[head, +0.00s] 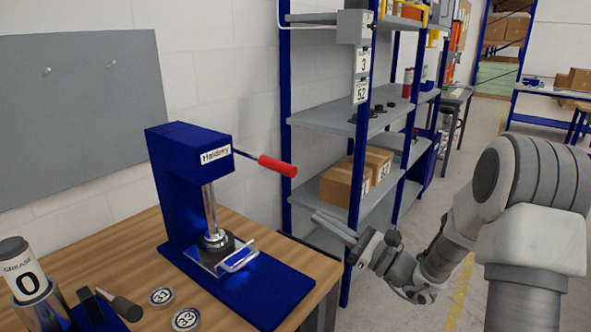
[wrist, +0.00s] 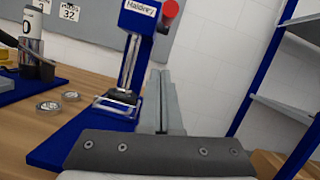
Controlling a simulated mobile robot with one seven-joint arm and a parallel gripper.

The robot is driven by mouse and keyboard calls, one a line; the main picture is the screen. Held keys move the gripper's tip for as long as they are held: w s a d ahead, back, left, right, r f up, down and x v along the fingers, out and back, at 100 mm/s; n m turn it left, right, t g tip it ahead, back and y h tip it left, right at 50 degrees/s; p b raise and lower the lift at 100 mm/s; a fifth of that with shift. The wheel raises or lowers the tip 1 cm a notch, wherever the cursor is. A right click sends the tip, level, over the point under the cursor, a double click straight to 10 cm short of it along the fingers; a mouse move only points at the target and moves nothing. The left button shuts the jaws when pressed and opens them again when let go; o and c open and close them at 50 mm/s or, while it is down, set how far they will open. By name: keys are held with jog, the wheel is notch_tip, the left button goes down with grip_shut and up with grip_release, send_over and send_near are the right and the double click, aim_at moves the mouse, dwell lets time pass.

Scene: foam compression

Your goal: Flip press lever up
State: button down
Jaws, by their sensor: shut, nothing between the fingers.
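The blue press (head: 185,185) stands on the wooden table, with a metal plunger lowered onto its base. Its lever (head: 277,166) has a red handle and sticks out to the right, tilted slightly downward. The press also shows in the wrist view (wrist: 140,25), with the round end of the red lever handle (wrist: 170,9) at the top. My gripper (head: 337,227) is shut and empty, to the right of and below the lever handle, apart from it. In the wrist view its fingers (wrist: 160,100) are together and point toward the press.
The wooden table (head: 120,262) holds a grease can (head: 27,275), two round tins (head: 186,318) and a dark-handled tool (head: 120,306) at the left. A blue and grey shelf (head: 330,118) with cardboard boxes (head: 345,185) stands behind my gripper. A grey board (head: 80,110) hangs on the wall.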

jog(key=shift+w+d, duration=0.2)
jog(key=shift+d, duration=0.05)
jog(key=w+a+r+p, duration=0.1)
jog(key=w+a+r, duration=0.3)
jog(key=a+r, duration=0.3)
jog(key=shift+w+a, duration=0.4)
jog(key=shift+a, duration=0.2)
